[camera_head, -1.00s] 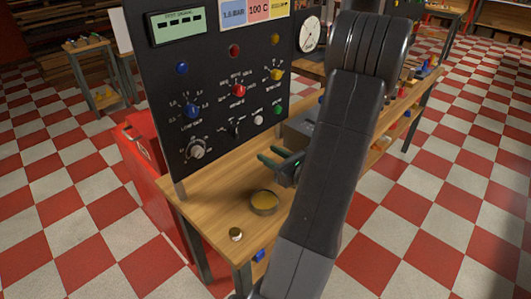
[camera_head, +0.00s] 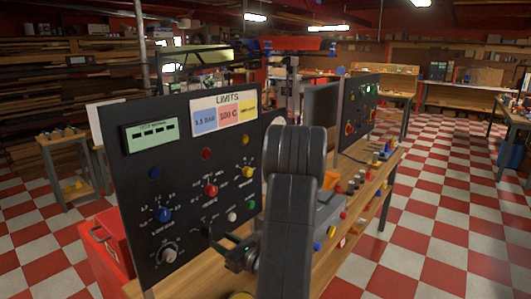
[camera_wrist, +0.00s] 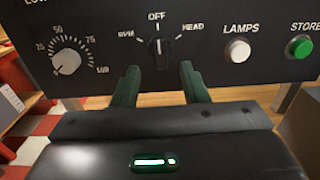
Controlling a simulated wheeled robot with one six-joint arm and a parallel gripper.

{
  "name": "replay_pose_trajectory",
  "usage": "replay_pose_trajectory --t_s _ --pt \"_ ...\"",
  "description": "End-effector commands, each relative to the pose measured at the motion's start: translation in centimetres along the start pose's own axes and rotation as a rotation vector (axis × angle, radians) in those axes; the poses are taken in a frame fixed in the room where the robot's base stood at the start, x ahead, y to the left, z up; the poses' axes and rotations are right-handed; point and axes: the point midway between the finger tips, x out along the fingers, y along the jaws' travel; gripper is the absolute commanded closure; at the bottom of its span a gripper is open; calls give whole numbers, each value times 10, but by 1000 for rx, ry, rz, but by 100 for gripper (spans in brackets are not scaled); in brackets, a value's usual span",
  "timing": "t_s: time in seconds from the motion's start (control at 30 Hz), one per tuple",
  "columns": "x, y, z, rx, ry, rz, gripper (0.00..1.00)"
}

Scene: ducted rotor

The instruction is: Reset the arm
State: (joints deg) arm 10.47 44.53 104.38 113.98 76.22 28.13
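My gripper (camera_head: 216,243) is in front of the lower part of the black control panel (camera_head: 135,185). In the wrist view, the two green fingers of my gripper (camera_wrist: 159,68) stand apart with nothing between them, so it is open. A black selector knob (camera_wrist: 159,51) marked RPM, OFF and HEAD is just beyond the fingertips and points to OFF. It looks clear of the fingers. My dark arm covers part of the bench in the head view.
The panel carries a blue knob (camera_head: 163,214), a red knob (camera_head: 210,191) and a yellow knob (camera_head: 247,172). A white LAMPS button (camera_wrist: 237,51) and green STORE button (camera_wrist: 299,47) are right of the selector. A red cabinet (camera_head: 105,245) stands left of the wooden bench (camera_head: 185,278).

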Motion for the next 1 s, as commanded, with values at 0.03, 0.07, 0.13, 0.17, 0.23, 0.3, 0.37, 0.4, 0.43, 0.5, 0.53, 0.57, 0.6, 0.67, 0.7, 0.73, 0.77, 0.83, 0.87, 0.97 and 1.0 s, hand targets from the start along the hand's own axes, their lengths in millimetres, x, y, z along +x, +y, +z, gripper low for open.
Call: replay_pose_trajectory --t_s 0.03,0.07,0.13,0.17,0.23,0.3,0.37,0.4,0.43,0.5,0.53,0.57,0.6,0.67,0.7,0.73,0.77,0.83,0.87,0.97,1.0 --pt "10 1 1 1 1 4 60" --pt "15 1 1 1 1 3 60" --pt "26 0 2 0 0 3 60" --pt "30 1 1 0 0 3 60" --pt "38 0 1 1 0 2 60" --pt "44 0 1 0 0 1 60" --pt "48 0 0 1 0 1 60" --pt "49 0 0 0 0 1 60" --pt "50 0 0 0 0 1 60" --pt "49 0 0 -6 0 0 60" --pt "49 0 0 -7 0 0 60" --pt "49 0 0 -8 0 0 60" --pt "49 0 0 -8 0 0 60" --pt "49 0 0 -8 0 0 60" --pt "49 0 0 -8 0 0 60" --pt "49 0 0 -8 0 0 60" --pt "49 0 0 -8 0 -1 60" --pt "47 0 0 -6 0 -1 60" --pt "46 0 0 -5 0 -2 60" --pt "36 -2 -1 0 0 -4 60" --pt "31 -2 -1 0 0 -4 60"
